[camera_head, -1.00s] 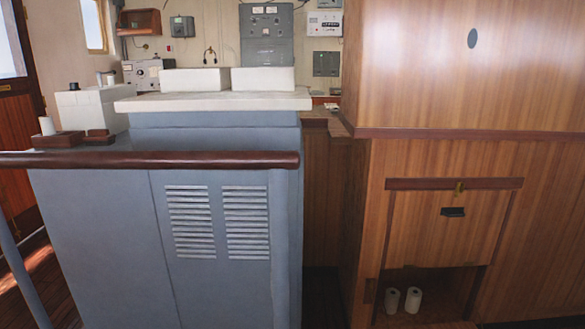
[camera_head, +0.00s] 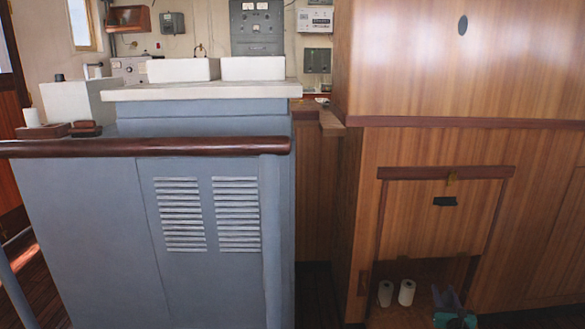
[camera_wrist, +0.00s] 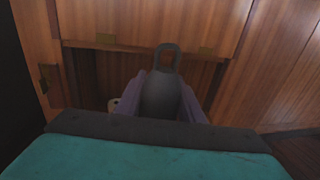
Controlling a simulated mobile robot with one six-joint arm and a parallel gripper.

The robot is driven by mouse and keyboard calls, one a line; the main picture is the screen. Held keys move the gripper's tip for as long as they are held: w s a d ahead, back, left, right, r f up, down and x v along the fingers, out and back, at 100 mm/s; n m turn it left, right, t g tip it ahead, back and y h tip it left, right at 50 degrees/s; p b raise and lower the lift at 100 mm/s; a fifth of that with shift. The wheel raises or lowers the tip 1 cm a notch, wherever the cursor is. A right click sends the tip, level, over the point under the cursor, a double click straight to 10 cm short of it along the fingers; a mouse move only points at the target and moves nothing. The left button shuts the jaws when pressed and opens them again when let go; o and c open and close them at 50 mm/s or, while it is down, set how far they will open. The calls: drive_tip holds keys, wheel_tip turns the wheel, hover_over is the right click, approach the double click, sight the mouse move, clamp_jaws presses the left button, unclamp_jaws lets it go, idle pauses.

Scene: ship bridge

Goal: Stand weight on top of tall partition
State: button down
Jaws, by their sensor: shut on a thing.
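A dark grey weight (camera_wrist: 162,97) with a ring-shaped handle on top stands out ahead in the wrist view. My gripper (camera_wrist: 162,103) is shut on it, with one purplish finger on each side. In the head view my gripper (camera_head: 449,298) shows low at the right, in front of the open compartment under the wooden front; the weight is too small there to make out. A tall wooden partition-like block (camera_head: 455,70) rises at the right. I cannot tell for sure that it is the task's tall partition, and its top is out of frame.
Two white rolls (camera_head: 406,292) stand in the open compartment (camera_head: 425,268), close to my gripper. A blue-grey cabinet (camera_head: 215,285) with a brown handrail (camera_head: 145,147) fills the left. A white countertop (camera_head: 200,91) carries white boxes. A narrow gap separates cabinet and wood.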

drive_tip(key=w+a+r+n+y+b, duration=0.1)
drive_tip(key=a+r+n+y+b, duration=0.15)
drive_tip(key=a+r, duration=0.5)
drive_tip(key=w+a+r+n+y+b, duration=0.15)
drive_tip(key=a+r+y, duration=0.25)
drive_tip(key=a, duration=0.7)
drive_tip(key=w+a+r+n+y+b, duration=0.1)
drive_tip(key=a+r+n+y, duration=0.3)
drive_tip(key=a, duration=0.5)
drive_tip(key=s+a+r+n+g+y, duration=0.1)
drive_tip(key=s+a+n+g+y, duration=0.25)
drive_tip(key=s+a, duration=0.4)
drive_tip(key=s+a+n+g+y, duration=0.3)
drive_tip(key=s+a+g+y, duration=0.15)
drive_tip(key=a, duration=0.55)
wheel_tip(320, 180, up, 24)
drive_tip(key=t+p, duration=0.1)
drive_tip(key=p, duration=2.9)
drive_tip(key=shift+w+m+y+p, duration=0.2)
drive_tip(key=shift+m+y+p, duration=0.15)
drive_tip(key=shift+y, duration=0.1)
wheel_tip(320, 180, up, 17)
drive_tip(key=p, duration=1.7)
